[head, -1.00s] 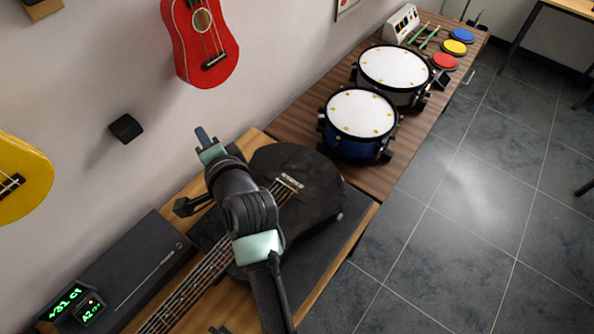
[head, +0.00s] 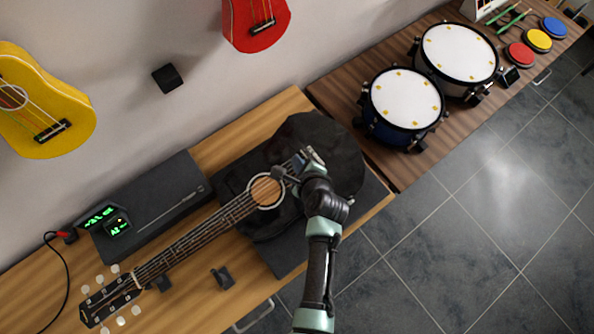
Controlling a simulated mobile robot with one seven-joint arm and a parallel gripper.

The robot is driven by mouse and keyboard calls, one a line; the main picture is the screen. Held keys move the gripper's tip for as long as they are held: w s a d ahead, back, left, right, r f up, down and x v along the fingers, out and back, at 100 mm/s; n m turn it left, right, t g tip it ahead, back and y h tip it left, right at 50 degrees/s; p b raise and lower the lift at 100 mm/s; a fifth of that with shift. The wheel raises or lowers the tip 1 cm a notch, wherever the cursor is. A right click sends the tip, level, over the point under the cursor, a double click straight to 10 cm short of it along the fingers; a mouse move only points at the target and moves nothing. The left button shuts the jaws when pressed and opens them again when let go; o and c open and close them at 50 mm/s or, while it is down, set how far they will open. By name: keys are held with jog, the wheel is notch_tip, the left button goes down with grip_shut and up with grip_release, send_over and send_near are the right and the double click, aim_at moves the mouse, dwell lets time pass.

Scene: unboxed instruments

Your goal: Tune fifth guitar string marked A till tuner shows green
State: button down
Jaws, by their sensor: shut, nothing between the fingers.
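A black acoustic guitar (head: 335,150) lies on the wooden bench, its neck (head: 195,243) running down to the lower left. Its headstock (head: 108,303) has pale tuning pegs (head: 99,280) along both sides; any letter marks are too small to read. The tuner (head: 117,224) sits behind the neck at left. It shows green digits, apparently about 31 ct, and a small screen seeming to read A2; the sign is unclear. My gripper (head: 279,173) is shut and empty near the sound hole (head: 266,190), far from the pegs. Whether it touches the strings cannot be told.
A long dark case (head: 160,205) lies behind the neck. A small black block (head: 222,278) stands in front of it. Drums (head: 407,100) stand on the bench at right. A red ukulele (head: 255,20) and a yellow one (head: 45,105) hang on the wall.

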jog(key=shift+f, duration=0.1)
notch_tip(320, 180, down, 8)
jog(key=b, duration=0.7)
jog(key=shift+w+r+b, duration=0.1)
jog(key=shift+r+b, duration=0.15)
jog(key=shift+b, duration=0.05)
jog(key=shift+f+b, duration=0.4)
jog(key=shift+f, duration=0.15)
jog(key=shift+f, duration=0.1)
dwell(0.9)
jog(key=shift+f, duration=0.3)
jog(key=shift+f+b, duration=0.3)
jog(key=shift+b, duration=0.1)
dwell(0.4)
jog(key=shift+r+p, duration=0.75)
jog(key=shift+p, duration=0.1)
